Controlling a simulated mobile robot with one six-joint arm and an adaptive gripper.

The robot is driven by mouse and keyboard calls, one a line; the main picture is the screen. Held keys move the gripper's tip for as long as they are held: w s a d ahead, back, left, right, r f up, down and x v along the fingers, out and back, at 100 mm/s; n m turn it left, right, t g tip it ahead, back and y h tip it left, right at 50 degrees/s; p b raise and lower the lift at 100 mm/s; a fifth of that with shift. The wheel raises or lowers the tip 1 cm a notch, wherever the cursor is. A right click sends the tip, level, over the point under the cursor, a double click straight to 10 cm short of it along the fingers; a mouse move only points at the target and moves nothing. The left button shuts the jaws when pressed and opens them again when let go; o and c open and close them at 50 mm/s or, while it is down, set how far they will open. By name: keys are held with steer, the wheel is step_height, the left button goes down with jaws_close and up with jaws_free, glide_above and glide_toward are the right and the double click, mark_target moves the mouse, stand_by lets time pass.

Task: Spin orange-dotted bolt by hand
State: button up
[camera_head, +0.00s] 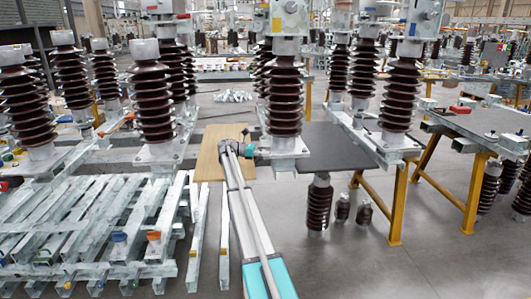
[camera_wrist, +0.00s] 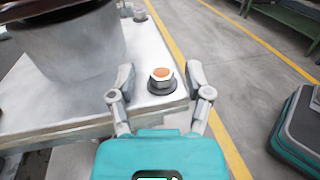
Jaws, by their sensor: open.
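The orange-dotted bolt (camera_wrist: 161,78) stands upright near the corner of a pale metal base plate (camera_wrist: 60,112) in the wrist view. Its hex head has an orange dot on top, and a dark washer lies under it. My gripper (camera_wrist: 157,80) is open, with one finger on the left and one on the right of the bolt in the picture. I cannot tell whether either finger touches it. In the head view my arm reaches to the base plate (camera_head: 284,147) of the middle insulator, where the bolt is too small to make out.
A brown ribbed insulator (camera_head: 284,95) stands on the plate; its grey foot (camera_wrist: 65,40) fills the upper left of the wrist view. Another bolt (camera_wrist: 139,15) sits farther along the plate edge. A dark tabletop (camera_head: 335,150) lies to the right. Steel beams (camera_head: 90,215) fill the left.

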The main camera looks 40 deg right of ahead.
steer(key=v, duration=0.7)
stand_by(0.4)
steer(key=s+a+f+m+t+y, duration=0.3)
steer(key=s+a+f, duration=0.3)
steer(key=s+a, duration=0.6)
steer(key=s+a+f+m+t+y, duration=0.3)
steer(key=s+a, duration=0.9)
steer(key=a, duration=0.8)
steer(key=s+a+f+m+t+y, duration=0.3)
steer(key=s+a+f+t+y, duration=0.3)
steer(key=a, duration=1)
steer(key=s+f+y, duration=0.1)
steer(key=s+f, duration=0.2)
steer(key=s, duration=0.3)
steer(key=shift+s+a+f+t, duration=0.2)
steer(key=shift+a+f+t, duration=0.05)
steer(key=shift+a+t, duration=0.05)
steer(key=shift+c, duration=0.2)
steer(key=shift+c, duration=0.4)
